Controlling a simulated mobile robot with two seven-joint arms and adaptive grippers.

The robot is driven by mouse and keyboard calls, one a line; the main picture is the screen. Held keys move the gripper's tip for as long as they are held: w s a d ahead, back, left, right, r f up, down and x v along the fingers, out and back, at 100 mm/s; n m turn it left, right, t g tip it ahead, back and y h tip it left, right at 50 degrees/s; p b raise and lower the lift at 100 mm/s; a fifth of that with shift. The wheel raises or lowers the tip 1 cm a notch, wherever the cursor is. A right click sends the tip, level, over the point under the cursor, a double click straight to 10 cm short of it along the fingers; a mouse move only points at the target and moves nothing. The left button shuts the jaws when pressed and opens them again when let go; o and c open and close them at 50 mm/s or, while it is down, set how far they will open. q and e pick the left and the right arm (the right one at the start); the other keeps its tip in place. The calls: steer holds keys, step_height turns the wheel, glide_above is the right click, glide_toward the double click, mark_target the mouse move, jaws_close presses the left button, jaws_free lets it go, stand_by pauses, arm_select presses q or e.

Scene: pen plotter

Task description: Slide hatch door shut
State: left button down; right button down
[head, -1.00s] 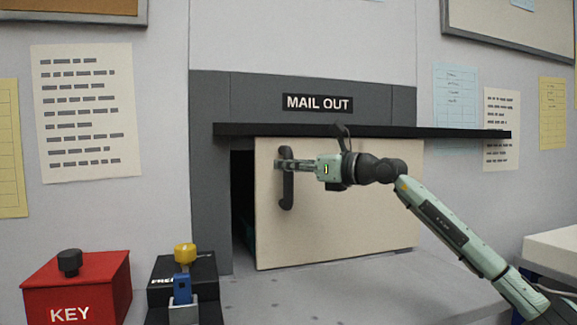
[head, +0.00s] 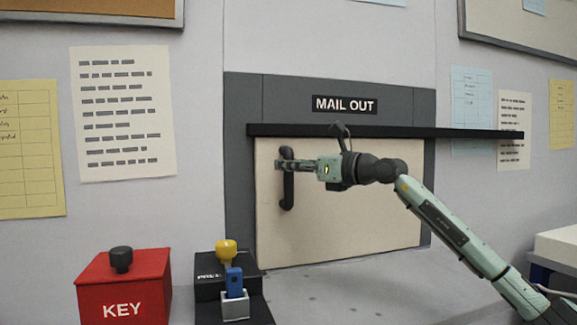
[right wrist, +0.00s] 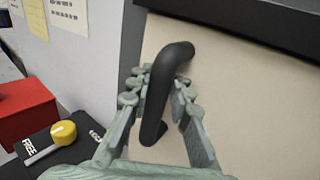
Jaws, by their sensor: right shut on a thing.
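The cream hatch door (head: 345,215) hangs under a black rail (head: 390,132) below the "MAIL OUT" sign (head: 345,104). Its left edge meets the grey frame (head: 240,180), and no dark gap shows there. A black upright handle (head: 288,190) is near the door's left side. My right gripper (head: 284,166) is shut on this handle, its arm reaching in from the right. In the right wrist view the fingers (right wrist: 155,100) lie on both sides of the handle (right wrist: 165,85). My left gripper is not in view.
A red "KEY" box (head: 125,290) with a black knob stands at the lower left. Beside it is a black box (head: 212,268) with a yellow knob and a blue piece in front. The grey counter (head: 350,290) below the door is mostly clear.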

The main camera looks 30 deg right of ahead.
steer(key=shift+a+f, duration=0.1)
steer(key=shift+a, duration=0.15)
steer(key=c, duration=1.4)
jaws_free()
steer(key=shift+a, duration=0.1)
steer(key=shift+o, duration=0.2)
steer(key=shift+s+d, duration=0.15)
steer(key=shift+d, duration=0.1)
steer(key=v, duration=1.1)
steer(key=shift+s, duration=0.3)
